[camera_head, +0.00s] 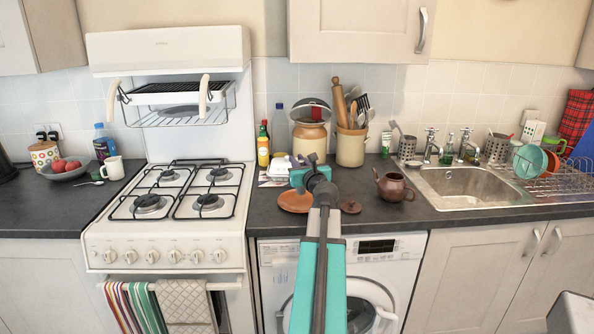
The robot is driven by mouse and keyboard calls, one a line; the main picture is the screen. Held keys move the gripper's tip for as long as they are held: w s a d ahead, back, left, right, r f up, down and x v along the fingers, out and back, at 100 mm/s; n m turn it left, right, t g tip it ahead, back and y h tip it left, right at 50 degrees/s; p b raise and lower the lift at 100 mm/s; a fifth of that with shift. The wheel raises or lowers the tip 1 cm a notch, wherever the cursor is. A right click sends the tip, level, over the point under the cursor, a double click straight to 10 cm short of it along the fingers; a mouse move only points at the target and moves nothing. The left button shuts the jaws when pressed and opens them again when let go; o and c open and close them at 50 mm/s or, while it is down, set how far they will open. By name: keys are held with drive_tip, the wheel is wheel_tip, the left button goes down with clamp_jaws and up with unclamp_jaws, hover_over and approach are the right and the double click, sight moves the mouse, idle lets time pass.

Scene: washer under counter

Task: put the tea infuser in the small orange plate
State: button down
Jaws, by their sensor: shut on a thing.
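The small orange plate (293,201) lies on the dark counter above the washer, partly covered on its right by my arm. My gripper (312,166) is over the counter just beyond and to the right of the plate, with its jaws pointing away from the camera. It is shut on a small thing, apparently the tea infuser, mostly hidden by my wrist. I cannot make out the infuser's shape or its height above the plate.
A brown teapot (394,188) and a small brown lid (350,207) stand right of my arm. Behind are a yellow bottle (263,150), a lidded jar (309,140) and a utensil crock (350,148). The stove (176,220) is left, the sink (465,183) right.

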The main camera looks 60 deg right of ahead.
drive_tip(key=shift+w+d+f+b, duration=0.1)
drive_tip(key=shift+w+f+b, duration=0.1)
drive_tip(key=shift+f, duration=0.7)
drive_tip(key=shift+w+d+f+b, duration=0.1)
drive_tip(key=shift+f+b, duration=0.05)
drive_tip(key=shift+f, duration=0.75)
drive_tip(key=shift+f, duration=0.15)
drive_tip(key=c, duration=1.7)
unclamp_jaws()
drive_tip(key=shift+o, duration=0.2)
